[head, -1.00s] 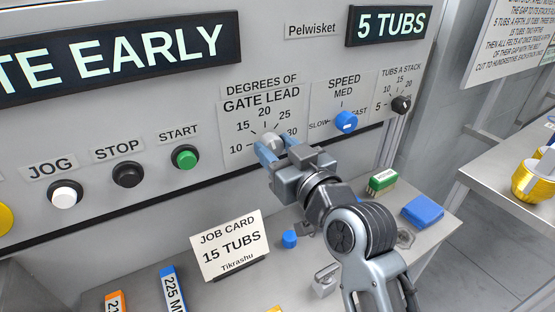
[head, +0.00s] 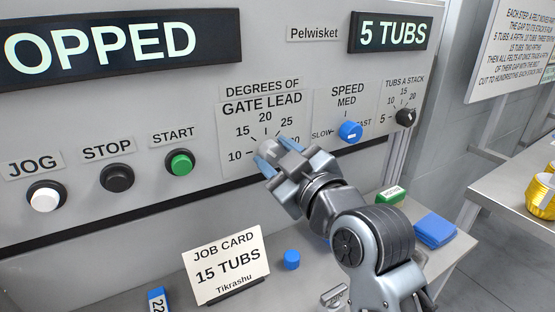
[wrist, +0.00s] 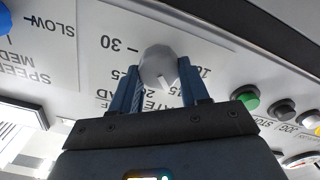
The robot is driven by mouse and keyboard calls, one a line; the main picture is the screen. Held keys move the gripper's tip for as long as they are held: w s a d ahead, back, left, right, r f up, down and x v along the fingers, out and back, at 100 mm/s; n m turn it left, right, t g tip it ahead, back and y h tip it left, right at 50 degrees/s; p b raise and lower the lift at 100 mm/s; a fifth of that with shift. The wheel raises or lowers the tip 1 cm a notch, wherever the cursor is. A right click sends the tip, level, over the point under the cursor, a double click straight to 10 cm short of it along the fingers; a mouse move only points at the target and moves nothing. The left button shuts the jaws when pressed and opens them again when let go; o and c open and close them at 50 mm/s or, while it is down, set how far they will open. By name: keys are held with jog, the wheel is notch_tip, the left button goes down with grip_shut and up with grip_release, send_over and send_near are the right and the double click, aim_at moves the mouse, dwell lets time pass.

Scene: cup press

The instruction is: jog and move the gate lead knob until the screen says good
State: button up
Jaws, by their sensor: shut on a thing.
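The grey gate lead knob (head: 268,147) sits on the panel under its printed scale. My gripper (head: 274,156) is shut on it, with a blue finger on each side. In the wrist view my gripper (wrist: 160,88) holds the knob (wrist: 158,64) between its fingers. A white mark on the knob points down in that view, toward the part of the scale near 15; I cannot tell the exact reading. The screen (head: 120,45) is cut off at the left and shows "OPPED". The white jog button (head: 45,198) is at the panel's left, apart from my gripper.
The stop button (head: 117,177) and green start button (head: 180,162) lie left of the knob. The blue speed knob (head: 350,131) and dark stack knob (head: 405,117) lie right. A job card (head: 228,266) reading "15 TUBS" stands below. The counter display (head: 391,32) reads "5 TUBS".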

jog(key=o, duration=1.1)
jog(key=shift+c, duration=0.2)
jog(key=v, duration=0.7)
jog(key=shift+s+d+b, duration=0.2)
jog(key=shift+s+b, duration=0.15)
jog(key=shift+b, duration=0.05)
